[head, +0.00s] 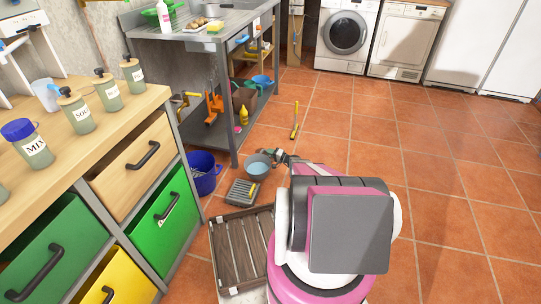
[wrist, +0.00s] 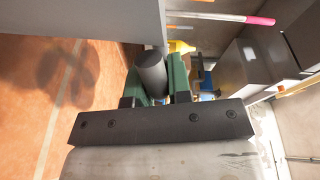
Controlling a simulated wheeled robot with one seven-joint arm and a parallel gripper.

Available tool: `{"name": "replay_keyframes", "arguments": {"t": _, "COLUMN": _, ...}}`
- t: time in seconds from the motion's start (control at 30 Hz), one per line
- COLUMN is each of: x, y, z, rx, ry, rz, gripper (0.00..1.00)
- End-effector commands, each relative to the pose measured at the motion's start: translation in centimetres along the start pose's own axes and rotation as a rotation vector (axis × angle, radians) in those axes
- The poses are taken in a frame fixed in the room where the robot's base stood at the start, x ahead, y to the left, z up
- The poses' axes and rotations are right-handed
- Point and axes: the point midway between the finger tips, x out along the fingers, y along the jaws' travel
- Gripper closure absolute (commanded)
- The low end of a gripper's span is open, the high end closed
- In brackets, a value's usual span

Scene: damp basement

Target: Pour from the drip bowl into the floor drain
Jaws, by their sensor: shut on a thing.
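The drip bowl (head: 258,166) is a grey bowl with pale bluish liquid showing inside. It looks roughly level in the head view. My gripper (head: 277,154) is at its far right side. In the wrist view, the green fingers of my gripper (wrist: 153,88) are shut on a dark round handle (wrist: 152,72), which appears to be the bowl's. The floor drain (head: 241,193) seems to be the grey slotted rectangle on the tiles, just nearer than the bowl and slightly left. The bowl's height above the floor is hard to tell.
A blue bucket (head: 203,173) stands left of the drain by the drawer unit (head: 135,155). A dark slatted wooden tray (head: 243,250) lies nearer. A steel workbench (head: 185,32) stands behind. A yellow tool (head: 295,120) lies on the tiles. Open floor extends to the right.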

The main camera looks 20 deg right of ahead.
Motion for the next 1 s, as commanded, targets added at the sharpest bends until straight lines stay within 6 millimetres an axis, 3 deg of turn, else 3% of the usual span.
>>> {"name": "replay_keyframes", "arguments": {"t": 1.0, "x": -0.3, "y": -4.3, "z": 1.2, "rx": -0.157, "ry": 0.007, "rz": 0.005, "gripper": 1.00}}
